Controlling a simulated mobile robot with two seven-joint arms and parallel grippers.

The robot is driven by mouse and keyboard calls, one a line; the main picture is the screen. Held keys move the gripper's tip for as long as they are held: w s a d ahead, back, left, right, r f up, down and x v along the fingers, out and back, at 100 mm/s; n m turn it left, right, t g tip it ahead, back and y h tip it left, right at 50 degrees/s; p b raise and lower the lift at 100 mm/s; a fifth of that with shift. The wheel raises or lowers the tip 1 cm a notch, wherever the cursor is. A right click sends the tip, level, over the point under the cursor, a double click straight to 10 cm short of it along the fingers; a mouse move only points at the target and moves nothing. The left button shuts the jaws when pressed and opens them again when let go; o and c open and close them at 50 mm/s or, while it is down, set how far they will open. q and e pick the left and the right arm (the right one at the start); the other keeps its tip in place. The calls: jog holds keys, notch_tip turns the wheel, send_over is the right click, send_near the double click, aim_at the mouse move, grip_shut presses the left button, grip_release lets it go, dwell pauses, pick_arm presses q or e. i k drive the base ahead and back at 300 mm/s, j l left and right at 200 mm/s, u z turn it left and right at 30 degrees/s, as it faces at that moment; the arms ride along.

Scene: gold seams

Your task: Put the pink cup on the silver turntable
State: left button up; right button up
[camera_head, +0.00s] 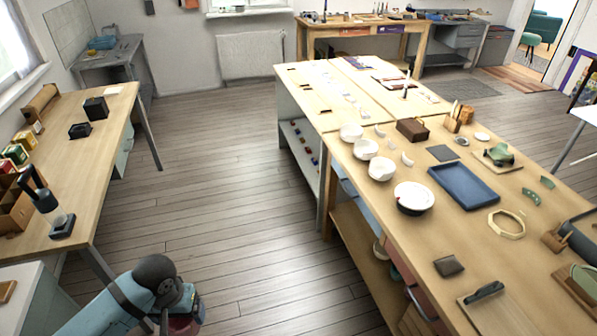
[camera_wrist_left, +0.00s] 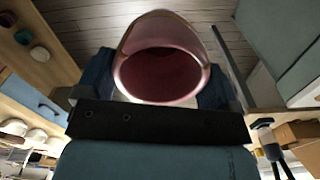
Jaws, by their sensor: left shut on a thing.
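The pink cup (camera_wrist_left: 160,70) fills the top middle of the left wrist view, its open mouth facing the camera. My left gripper (camera_wrist_left: 156,88) is shut on it, with one dark finger on each side. In the head view my left gripper (camera_head: 184,312) is at the bottom edge, over the floor between the benches. A small reddish part of the cup (camera_head: 182,327) shows under it, cut off by the frame. I cannot make out a silver turntable with certainty. A round white top on a dark base (camera_head: 414,196) stands on the right workbench. My right gripper is not in view.
The right workbench (camera_head: 400,232) holds several white bowls (camera_head: 381,169), a blue tray (camera_head: 463,186), an octagonal frame (camera_head: 506,223) and a dark block (camera_head: 448,266). A left bench (camera_head: 95,170) carries boxes and a small stand. The wooden floor (camera_head: 220,190) between them is clear.

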aim_at(415, 195)
jog(key=i+z, duration=0.15)
jog(key=z, duration=0.2)
jog(key=i+j+z, duration=0.1)
jog(key=z, duration=0.25)
jog(key=i+j+z, duration=0.1)
jog(key=z, duration=0.3)
jog(key=i+j+z, duration=0.2)
jog(key=z, duration=0.25)
jog(key=i+j+z, duration=0.2)
jog(key=z, duration=0.25)
jog(key=i+j+z, duration=0.2)
jog(key=j+z, duration=0.2)
